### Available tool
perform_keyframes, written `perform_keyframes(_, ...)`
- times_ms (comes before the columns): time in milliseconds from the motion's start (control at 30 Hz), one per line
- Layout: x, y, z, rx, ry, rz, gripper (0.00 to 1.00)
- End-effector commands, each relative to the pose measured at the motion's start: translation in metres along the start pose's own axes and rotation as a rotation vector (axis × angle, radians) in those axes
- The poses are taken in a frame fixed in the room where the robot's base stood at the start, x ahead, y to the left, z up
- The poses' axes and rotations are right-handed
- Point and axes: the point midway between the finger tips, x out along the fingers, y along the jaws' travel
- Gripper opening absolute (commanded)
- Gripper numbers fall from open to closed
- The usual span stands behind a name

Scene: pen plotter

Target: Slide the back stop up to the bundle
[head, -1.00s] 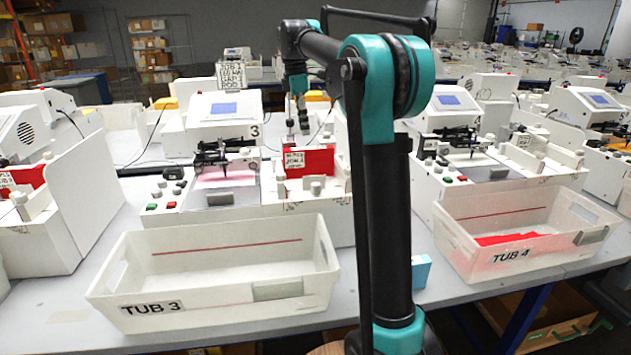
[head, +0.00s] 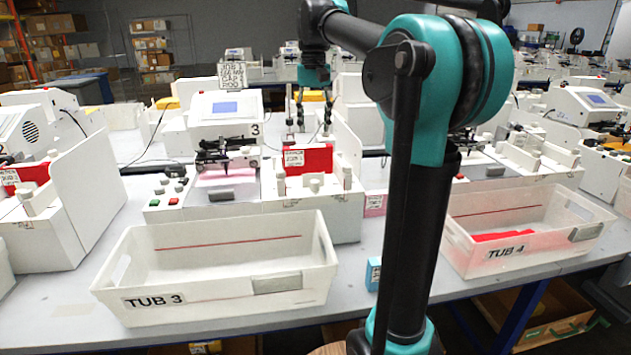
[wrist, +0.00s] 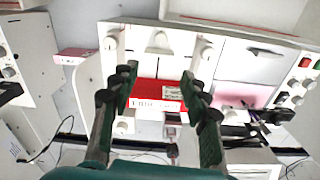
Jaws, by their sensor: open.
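The red bundle (head: 318,160) stands upright in the white feeder of machine 3, with a printed label on its face; it also shows in the wrist view (wrist: 148,87). A pale knobbed piece (wrist: 160,42) lies on the feeder floor in front of the bundle, with a gap between them; it shows in the head view (head: 315,185). I cannot tell for certain that it is the back stop. My gripper (head: 309,134) is open and empty above the bundle. In the wrist view its fingers (wrist: 159,75) frame the bundle, apart from it; they hide part of the feeder.
White posts (wrist: 207,49) stand at the feeder's corners. A tall white side panel (head: 347,146) rises on its right. The plotter carriage (head: 225,150) is on the left. Tub 3 (head: 215,270) stands in front; tub 4 (head: 530,215) is further right, and a blue box (head: 374,273) lies between.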

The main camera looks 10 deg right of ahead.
Motion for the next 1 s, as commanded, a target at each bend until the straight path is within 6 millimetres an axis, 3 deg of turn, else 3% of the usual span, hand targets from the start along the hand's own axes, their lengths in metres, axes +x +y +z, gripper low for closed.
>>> perform_keyframes(200,0.001,0.001,0.007,0.118,-0.001,-0.007,0.46)
perform_keyframes(367,0.019,0.001,0.007,0.12,-0.001,-0.008,0.46)
perform_keyframes(1000,0.141,0.0,0.006,0.118,-0.001,-0.007,0.46)
